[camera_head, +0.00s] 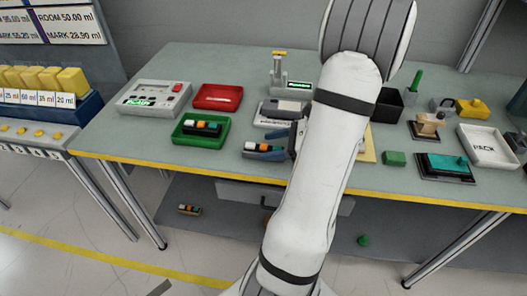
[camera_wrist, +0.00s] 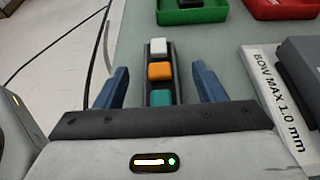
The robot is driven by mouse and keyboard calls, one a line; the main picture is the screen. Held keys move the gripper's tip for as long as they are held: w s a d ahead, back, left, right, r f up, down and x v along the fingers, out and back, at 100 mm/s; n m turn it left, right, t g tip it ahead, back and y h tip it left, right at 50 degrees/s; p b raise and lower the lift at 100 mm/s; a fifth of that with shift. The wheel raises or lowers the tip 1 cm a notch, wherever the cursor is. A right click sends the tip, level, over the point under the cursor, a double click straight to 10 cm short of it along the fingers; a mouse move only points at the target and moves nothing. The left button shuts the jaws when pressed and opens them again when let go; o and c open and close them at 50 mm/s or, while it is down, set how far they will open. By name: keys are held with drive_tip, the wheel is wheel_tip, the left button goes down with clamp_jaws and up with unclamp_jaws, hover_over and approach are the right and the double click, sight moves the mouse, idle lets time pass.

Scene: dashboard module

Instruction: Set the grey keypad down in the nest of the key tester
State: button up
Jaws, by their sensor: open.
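A dark grey keypad (camera_wrist: 148,65) with a white, an orange and a teal key lies on the bench between the fingers of my gripper (camera_wrist: 160,72). The two blue fingers are open, one on each side, with gaps to the keypad. The keypad's near end is hidden by my gripper's body. In the head view the keypad (camera_head: 262,147) shows small at the front of the bench, beside my arm.
A green tray (camera_head: 190,142) holds another keypad. A red tray (camera_head: 217,97) and a grey box with a display (camera_head: 150,97) stand at left. A gauge labelled BOW MAX (camera_wrist: 275,85) lies right of the keypad. A white PACK tray (camera_head: 487,147) is far right.

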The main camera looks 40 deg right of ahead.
drive_tip(key=shift+x, duration=1.35)
drive_tip(key=shift+c, duration=0.4)
drive_tip(key=c, duration=1.1)
